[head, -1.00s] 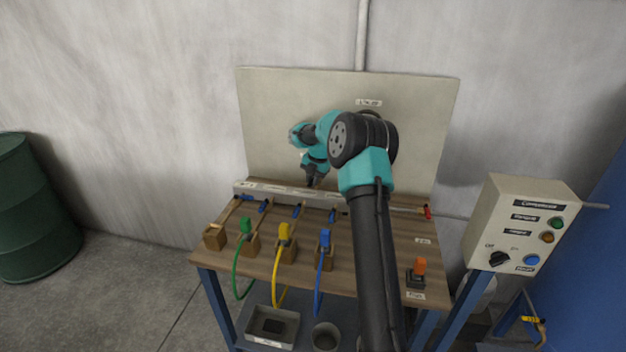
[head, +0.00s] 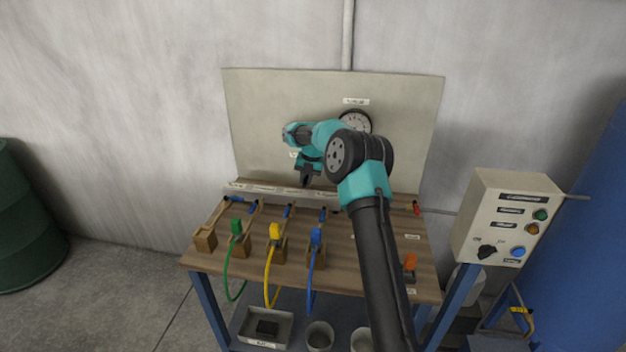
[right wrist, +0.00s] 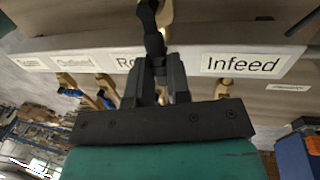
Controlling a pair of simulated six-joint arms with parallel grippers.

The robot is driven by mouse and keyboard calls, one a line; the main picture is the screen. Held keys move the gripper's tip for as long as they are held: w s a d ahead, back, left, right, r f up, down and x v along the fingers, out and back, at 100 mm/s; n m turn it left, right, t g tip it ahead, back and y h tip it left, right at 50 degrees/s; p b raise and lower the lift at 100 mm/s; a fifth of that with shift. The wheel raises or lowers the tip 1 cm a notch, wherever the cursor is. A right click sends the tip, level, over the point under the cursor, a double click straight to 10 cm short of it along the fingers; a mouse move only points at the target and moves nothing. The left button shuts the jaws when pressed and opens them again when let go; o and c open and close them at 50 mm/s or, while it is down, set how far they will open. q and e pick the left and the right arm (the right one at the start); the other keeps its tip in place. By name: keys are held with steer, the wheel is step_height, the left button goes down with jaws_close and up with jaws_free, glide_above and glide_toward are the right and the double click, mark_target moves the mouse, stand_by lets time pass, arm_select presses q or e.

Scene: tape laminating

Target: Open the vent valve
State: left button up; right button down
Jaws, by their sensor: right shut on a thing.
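The light grey labelled manifold (head: 268,190) runs along the back of the wooden bench; its "Infeed" face (right wrist: 238,63) shows in the right wrist view. My right gripper (head: 305,184) is at the manifold near its middle. In the right wrist view, my right gripper (right wrist: 155,48) is shut on a dark handle (right wrist: 148,16) beside a brass-coloured fitting (right wrist: 165,12), above a partly covered label. I cannot read whether this is the vent valve. A red-handled valve (head: 417,208) sits at the right end. My left gripper is out of view.
Several blue-handled valves (head: 287,211) line the manifold's front. Green, yellow (head: 274,231) and blue hose connectors stand on wooden blocks. A gauge (head: 356,121) is on the back panel. A control box (head: 510,218) stands at right. My right arm covers the bench's right middle.

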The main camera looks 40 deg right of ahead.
steer(key=c, duration=1.1)
jaws_free()
steer(key=shift+r, duration=0.1)
steer(key=r, duration=0.5)
steer(key=s+d+r, duration=0.1)
steer(key=r, duration=0.5)
steer(key=s+d+r, duration=0.1)
steer(key=r, duration=0.5)
steer(key=shift+s+d, duration=0.15)
steer(key=shift+s, duration=0.1)
